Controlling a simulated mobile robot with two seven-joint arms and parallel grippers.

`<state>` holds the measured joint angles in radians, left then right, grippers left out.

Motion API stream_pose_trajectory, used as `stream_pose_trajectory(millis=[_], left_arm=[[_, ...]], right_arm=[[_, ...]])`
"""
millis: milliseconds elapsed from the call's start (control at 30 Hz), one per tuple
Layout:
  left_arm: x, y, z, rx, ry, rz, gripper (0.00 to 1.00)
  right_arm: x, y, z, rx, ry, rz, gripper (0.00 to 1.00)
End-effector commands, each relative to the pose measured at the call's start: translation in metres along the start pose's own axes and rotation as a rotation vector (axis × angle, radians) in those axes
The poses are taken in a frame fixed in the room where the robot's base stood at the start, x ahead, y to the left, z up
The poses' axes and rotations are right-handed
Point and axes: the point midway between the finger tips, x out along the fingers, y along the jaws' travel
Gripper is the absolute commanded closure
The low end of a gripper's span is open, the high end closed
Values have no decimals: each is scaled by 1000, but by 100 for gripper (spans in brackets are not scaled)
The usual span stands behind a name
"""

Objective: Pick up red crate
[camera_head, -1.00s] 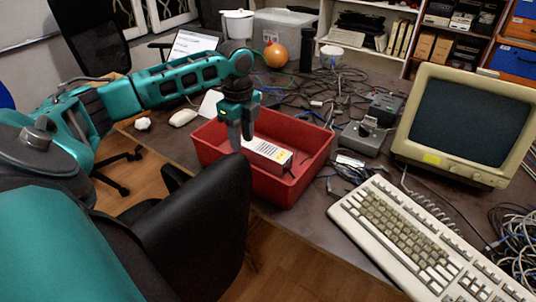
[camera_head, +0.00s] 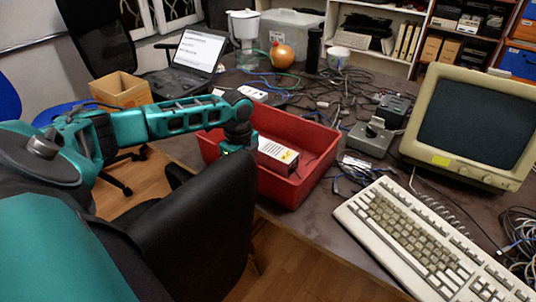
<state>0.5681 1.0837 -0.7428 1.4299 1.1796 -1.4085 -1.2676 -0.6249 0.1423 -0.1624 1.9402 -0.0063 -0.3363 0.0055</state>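The red crate (camera_head: 287,190) sits at the desk's front edge, left of the keyboard. My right gripper is not in view.
The black chair (camera_head: 200,215) stands close in front of the crate. A keyboard (camera_head: 425,235) and beige monitor (camera_head: 470,125) fill the right side. A laptop (camera_head: 188,62) is at the back left.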

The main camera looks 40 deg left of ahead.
Motion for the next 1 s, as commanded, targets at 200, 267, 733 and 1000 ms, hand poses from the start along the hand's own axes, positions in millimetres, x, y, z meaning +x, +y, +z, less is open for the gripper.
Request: stream_pose_trajectory(millis=[200, 267, 733, 1000], left_arm=[[0, 0, 0, 0, 0, 0, 75], [0, 0, 0, 0, 0, 0, 81], [-1, 0, 0, 0, 0, 0, 100], [-1, 0, 0, 0, 0, 2, 100]], right_arm=[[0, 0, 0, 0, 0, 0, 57], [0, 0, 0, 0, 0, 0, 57], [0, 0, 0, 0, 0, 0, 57], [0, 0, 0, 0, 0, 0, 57]])
